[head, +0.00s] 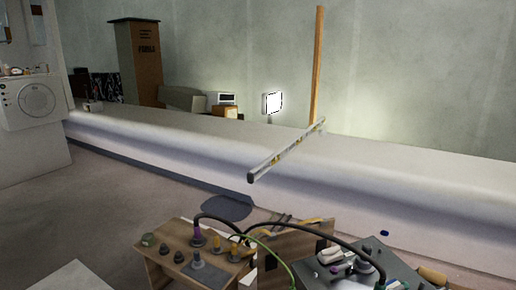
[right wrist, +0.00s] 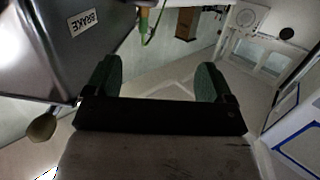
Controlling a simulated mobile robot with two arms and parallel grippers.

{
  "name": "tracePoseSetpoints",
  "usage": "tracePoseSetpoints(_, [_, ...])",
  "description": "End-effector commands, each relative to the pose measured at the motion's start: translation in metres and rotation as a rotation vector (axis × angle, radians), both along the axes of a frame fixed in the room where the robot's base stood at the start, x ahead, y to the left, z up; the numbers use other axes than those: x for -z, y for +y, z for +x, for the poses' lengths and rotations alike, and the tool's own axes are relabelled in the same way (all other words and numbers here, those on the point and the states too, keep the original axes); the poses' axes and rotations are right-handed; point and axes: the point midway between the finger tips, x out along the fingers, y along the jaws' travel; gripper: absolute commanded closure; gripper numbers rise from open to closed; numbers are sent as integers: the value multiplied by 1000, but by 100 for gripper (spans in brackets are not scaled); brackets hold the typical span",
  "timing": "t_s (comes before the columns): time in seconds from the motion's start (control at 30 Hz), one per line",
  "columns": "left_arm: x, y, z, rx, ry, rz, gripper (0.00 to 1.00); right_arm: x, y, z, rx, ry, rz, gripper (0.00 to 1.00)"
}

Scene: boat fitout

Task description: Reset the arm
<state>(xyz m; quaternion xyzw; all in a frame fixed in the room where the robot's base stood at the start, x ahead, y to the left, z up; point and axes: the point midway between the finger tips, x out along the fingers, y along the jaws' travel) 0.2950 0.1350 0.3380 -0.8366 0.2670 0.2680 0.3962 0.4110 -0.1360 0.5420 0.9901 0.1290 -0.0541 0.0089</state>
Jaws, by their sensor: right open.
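My right gripper (right wrist: 157,80) shows in the right wrist view with its two dark green fingers spread wide apart. Nothing is between the fingers; a pale floor or wall surface lies beyond the gap. Neither of my arms nor grippers shows in the head view. My left gripper is in no view.
A wooden stand with tools (head: 165,262) and a grey box with cables (head: 345,270) stand close at the bottom. A long white hull (head: 400,180) crosses behind, with a spirit level (head: 285,152) jutting over its near edge. Open floor (head: 90,205) lies left.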

Motion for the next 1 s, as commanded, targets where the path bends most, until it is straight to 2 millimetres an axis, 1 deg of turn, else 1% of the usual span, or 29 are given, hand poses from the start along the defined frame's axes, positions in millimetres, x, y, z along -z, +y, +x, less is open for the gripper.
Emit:
tracePoseSetpoints(0.03, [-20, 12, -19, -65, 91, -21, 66, 11, -7, -15, 6, 140, -38, 16])
tracePoseSetpoints(0.07, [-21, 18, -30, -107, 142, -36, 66, 28, -11, -26, 9, 219, -59, 16])
tracePoseSetpoints(0.1, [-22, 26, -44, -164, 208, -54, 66, 49, -18, -44, 13, 323, -87, 16])
tracePoseSetpoints(0.17, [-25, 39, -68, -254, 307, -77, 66, 77, -28, -75, 20, 482, -128, 16])
tracePoseSetpoints(0.2, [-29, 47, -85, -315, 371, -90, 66, 93, -36, -100, 23, 588, -155, 16])
tracePoseSetpoints(0.27, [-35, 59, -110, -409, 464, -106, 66, 113, -49, -140, 30, 743, -194, 16])
tracePoseSetpoints(0.3, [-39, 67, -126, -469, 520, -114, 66, 122, -56, -167, 34, 838, -218, 16])
tracePoseSetpoints(0.37, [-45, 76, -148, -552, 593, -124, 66, 132, -67, -207, 38, 966, -248, 16])
tracePoseSetpoints(0.4, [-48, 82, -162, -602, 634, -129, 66, 136, -74, -231, 41, 1041, -266, 16])
tracePoseSetpoints(0.5, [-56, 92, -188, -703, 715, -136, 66, 141, -87, -280, 46, 1191, -300, 16])
tracePoseSetpoints(0.53, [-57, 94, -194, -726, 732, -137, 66, 141, -90, -292, 48, 1223, -307, 16])
tracePoseSetpoints(0.6, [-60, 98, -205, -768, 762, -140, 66, 142, -95, -312, 50, 1284, -321, 16])
tracePoseSetpoints(0.7, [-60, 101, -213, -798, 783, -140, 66, 143, -98, -327, 52, 1326, -330, 16])
tracePoseSetpoints(1.0, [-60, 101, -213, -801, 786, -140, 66, 144, -99, -329, 52, 1329, -331, 16])
